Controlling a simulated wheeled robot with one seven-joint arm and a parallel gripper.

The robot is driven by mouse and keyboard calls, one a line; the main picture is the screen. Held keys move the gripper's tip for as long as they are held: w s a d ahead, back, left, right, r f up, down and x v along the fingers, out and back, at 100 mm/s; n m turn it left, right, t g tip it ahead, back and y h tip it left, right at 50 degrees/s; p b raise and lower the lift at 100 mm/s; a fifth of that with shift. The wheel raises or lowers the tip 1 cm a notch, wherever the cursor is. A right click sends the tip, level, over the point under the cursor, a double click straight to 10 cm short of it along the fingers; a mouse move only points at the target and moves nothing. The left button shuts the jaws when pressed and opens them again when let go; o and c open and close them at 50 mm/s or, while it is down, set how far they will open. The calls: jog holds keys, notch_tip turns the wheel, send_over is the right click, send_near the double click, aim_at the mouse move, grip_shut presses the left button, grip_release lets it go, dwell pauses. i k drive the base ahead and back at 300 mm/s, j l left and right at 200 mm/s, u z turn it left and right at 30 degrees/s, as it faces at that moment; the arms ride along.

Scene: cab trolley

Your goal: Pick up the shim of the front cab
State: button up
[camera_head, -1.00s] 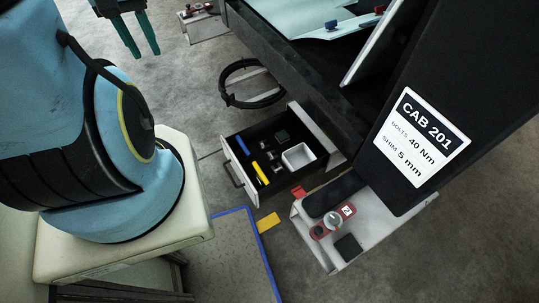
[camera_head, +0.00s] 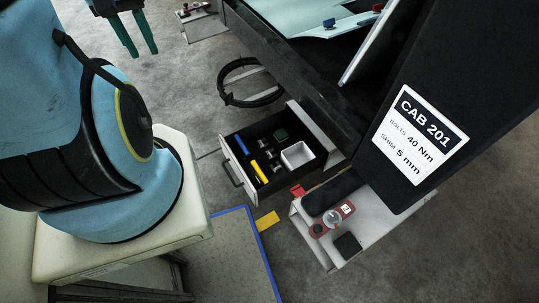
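A white label (camera_head: 421,136) on the dark cab post at the right reads "CAB 201", "BOLTS 40 Nm" and "SHIM 5 mm". I cannot tell for sure which piece is the shim. The open drawer (camera_head: 232,165) below the cab holds a blue bar (camera_head: 241,144), a yellow bar (camera_head: 259,171), a green square piece (camera_head: 281,134), a white box (camera_head: 297,155) and several small metal parts. My gripper (camera_head: 143,54) has two green fingers, apart and empty, at the top left, away from the drawer.
A red tab (camera_head: 298,190) and a yellow tab (camera_head: 267,221) are near the drawer. A blue-edged mat (camera_head: 230,245) lies in front.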

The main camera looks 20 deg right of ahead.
aim_at(268, 156)
jog(key=i+j+z, duration=0.6)
jog(key=i+j, duration=0.15)
jog(key=j, duration=0.15)
